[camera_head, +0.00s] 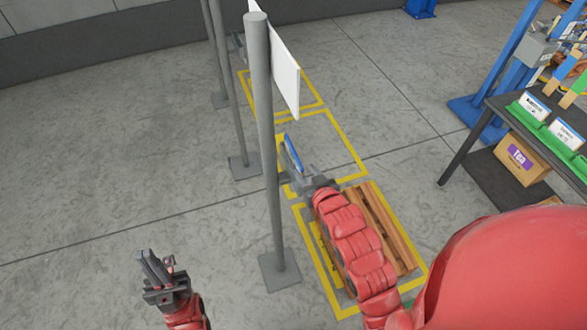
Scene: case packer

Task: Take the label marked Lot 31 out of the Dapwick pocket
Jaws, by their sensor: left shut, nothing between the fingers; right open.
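I see no label that reads Lot 31 and no pocket that reads Dapwick. A white panel (285,68) on a grey post is seen nearly edge-on, so its face is hidden. My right gripper (291,176) is open, right of the post and above the floor. A thin blue piece (293,153) shows at its fingers; I cannot tell whether it touches them or what it is. My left gripper (150,264) is shut and empty, low at the left over bare floor.
A grey post (265,150) stands between my grippers. A wooden pallet (388,225) lies in a yellow-marked bay below my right arm. At the right, a dark table holds green bins (550,138) with small unreadable cards; a brown carton (521,160) is beneath. The left floor is clear.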

